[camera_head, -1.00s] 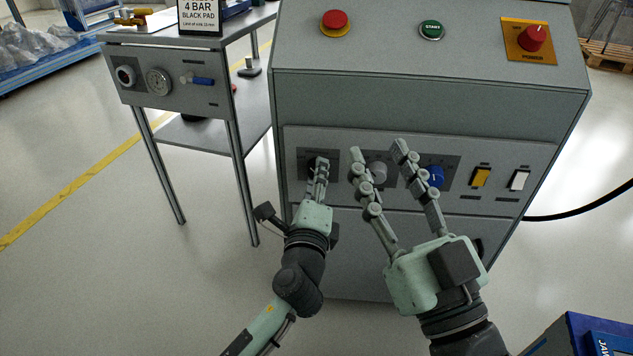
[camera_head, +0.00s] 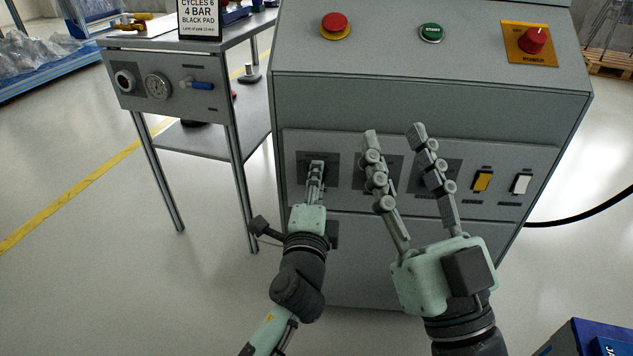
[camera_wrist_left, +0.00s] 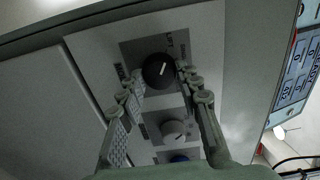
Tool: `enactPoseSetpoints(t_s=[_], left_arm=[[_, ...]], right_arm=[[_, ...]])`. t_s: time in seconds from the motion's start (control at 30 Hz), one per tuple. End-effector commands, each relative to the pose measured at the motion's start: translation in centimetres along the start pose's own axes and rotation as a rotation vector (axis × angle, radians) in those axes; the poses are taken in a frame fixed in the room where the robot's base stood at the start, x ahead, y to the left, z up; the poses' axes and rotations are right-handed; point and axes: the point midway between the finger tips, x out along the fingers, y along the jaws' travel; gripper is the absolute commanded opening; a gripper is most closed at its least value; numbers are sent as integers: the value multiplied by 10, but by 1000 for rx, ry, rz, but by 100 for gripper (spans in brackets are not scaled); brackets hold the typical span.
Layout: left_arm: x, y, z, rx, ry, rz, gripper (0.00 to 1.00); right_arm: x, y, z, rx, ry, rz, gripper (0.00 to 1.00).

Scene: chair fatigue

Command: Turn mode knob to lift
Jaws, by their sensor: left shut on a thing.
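The left gripper's fingers also show in the left wrist view (camera_wrist_left: 160,80). My right gripper (camera_head: 393,133) is open and empty in front of the panel, to the right, covering the middle of the knob row.
A grey knob (camera_wrist_left: 173,130) and a blue knob (camera_wrist_left: 180,158) sit beside the black one. Yellow (camera_head: 482,181) and white (camera_head: 521,184) switches are further right. A red button (camera_head: 335,23), green start button (camera_head: 431,32) and red power knob (camera_head: 533,40) are on top. A side table (camera_head: 222,70) stands left.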

Motion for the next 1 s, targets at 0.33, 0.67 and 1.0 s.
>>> enactPoseSetpoints(t_s=[0.33,0.67,1.0], left_arm=[[0,0,-1,0,1,1,54],[-4,1,0,0,1,1,54],[-66,2,-1,-1,2,6,54]], right_arm=[[0,0,0,0,-1,0,40],[1,0,-1,-1,1,-1,40],[0,0,0,0,-1,-1,40]])
